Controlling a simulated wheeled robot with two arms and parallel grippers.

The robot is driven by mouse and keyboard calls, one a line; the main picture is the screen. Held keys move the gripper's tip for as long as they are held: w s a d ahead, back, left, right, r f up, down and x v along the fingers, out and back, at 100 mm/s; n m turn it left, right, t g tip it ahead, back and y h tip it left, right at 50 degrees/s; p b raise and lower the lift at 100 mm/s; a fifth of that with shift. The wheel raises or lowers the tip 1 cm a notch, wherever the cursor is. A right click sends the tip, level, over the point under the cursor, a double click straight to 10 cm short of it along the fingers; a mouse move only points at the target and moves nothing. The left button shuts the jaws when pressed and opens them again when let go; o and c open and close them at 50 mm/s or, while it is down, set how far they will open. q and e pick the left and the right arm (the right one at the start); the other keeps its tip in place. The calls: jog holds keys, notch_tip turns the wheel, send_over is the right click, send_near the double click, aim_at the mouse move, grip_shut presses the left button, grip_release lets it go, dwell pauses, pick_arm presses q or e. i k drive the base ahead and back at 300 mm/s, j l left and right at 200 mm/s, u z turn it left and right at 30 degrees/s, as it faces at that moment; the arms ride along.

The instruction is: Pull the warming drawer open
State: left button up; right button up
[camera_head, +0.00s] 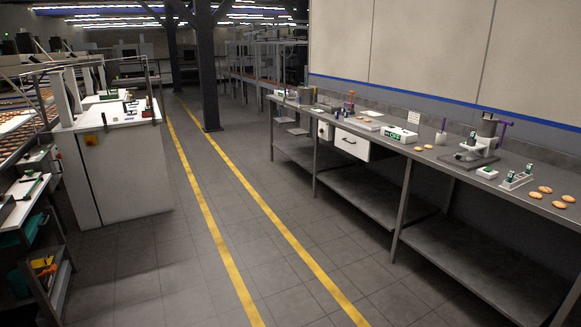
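A white drawer front (351,144) with a dark handle (349,140) is set under the top of the long grey workbench (400,150) on the right. It looks shut, with its front close to the bench's front edge. It is small and some way off in the head view. Neither of my grippers shows in this view, so nothing of mine is seen at the handle.
Biscuits (545,190), a scale (399,133) and a grey press-like device (477,147) stand on the bench. A white cabinet (125,170) stands at the left. The tiled aisle with yellow lines (250,200) between them is clear.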

aim_at(358, 146)
jog(key=i+z, duration=0.15)
jog(key=i, duration=0.5)
jog(key=i+z, duration=0.15)
jog(key=i, duration=0.55)
jog(key=i+j+z, duration=0.2)
jog(key=i, duration=0.45)
jog(key=i+u, duration=0.15)
jog(key=i, duration=0.55)
jog(key=i+u, duration=0.1)
jog(key=i, duration=0.65)
jog(key=i+u, duration=0.15)
jog(key=i, duration=0.55)
jog(key=i+l+u, duration=0.15)
jog(key=i, duration=0.55)
jog(key=i+j+z, duration=0.15)
jog(key=i+z, duration=0.3)
jog(key=i, duration=0.25)
